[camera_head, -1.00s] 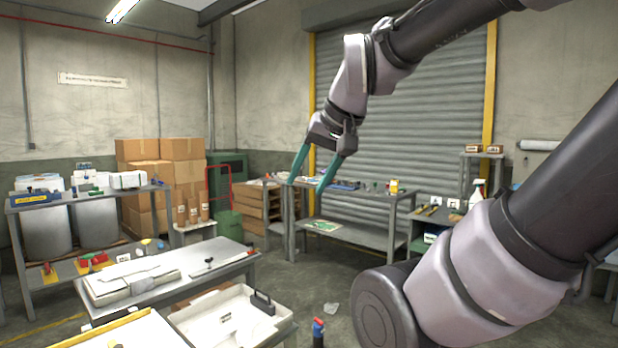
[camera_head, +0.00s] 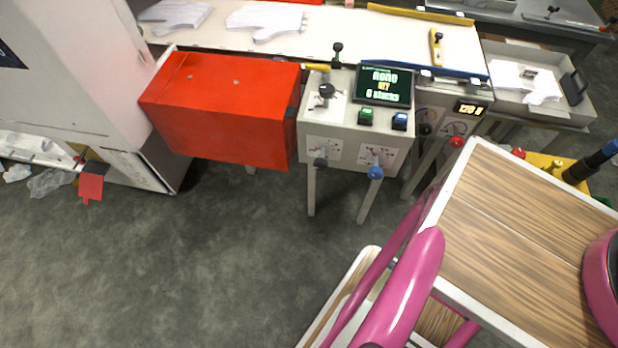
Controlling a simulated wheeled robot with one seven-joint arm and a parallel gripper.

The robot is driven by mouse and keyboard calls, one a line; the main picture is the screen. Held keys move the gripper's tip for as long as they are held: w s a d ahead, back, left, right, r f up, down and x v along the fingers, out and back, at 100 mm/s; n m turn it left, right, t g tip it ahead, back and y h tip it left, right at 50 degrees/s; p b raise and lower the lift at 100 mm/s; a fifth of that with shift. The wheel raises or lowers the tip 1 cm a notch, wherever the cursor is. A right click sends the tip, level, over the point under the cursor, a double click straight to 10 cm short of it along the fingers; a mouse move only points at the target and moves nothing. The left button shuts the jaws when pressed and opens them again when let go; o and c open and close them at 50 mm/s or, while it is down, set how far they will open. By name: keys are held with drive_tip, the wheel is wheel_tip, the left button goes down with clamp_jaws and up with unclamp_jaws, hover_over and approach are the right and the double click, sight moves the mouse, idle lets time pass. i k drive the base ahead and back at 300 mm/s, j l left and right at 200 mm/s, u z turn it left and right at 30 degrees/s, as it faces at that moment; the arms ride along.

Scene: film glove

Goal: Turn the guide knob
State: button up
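A grey control box (camera_head: 344,128) stands on thin legs at the upper middle of the head view. It has a black knob (camera_head: 326,90) on its top. A black knob (camera_head: 320,162) and a blue knob (camera_head: 375,173) are on its front, each by a white dial plate. Another black knob (camera_head: 337,50) stands behind the box. A unit to its right has a black knob (camera_head: 425,129) and a red knob (camera_head: 456,141). I cannot read which one is the guide knob. My gripper is not in view.
A red box (camera_head: 222,108) adjoins the control box on the left. A screen (camera_head: 384,85) sits above green and blue buttons. A wood-topped cart (camera_head: 520,230) with pink rails (camera_head: 400,295) fills the lower right. Open floor (camera_head: 200,260) lies at lower left.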

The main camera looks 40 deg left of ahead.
sight(319, 164)
drive_tip(key=k+u, duration=0.15)
drive_tip(key=u, duration=0.2)
drive_tip(key=k+u, duration=0.1)
drive_tip(key=u, duration=0.2)
drive_tip(key=k+j+u, duration=0.15)
drive_tip(key=u, duration=0.2)
drive_tip(key=k+l+u, duration=0.2)
drive_tip(key=l+u, duration=0.25)
drive_tip(key=k+l+u, duration=0.4)
drive_tip(key=i+j, duration=0.1)
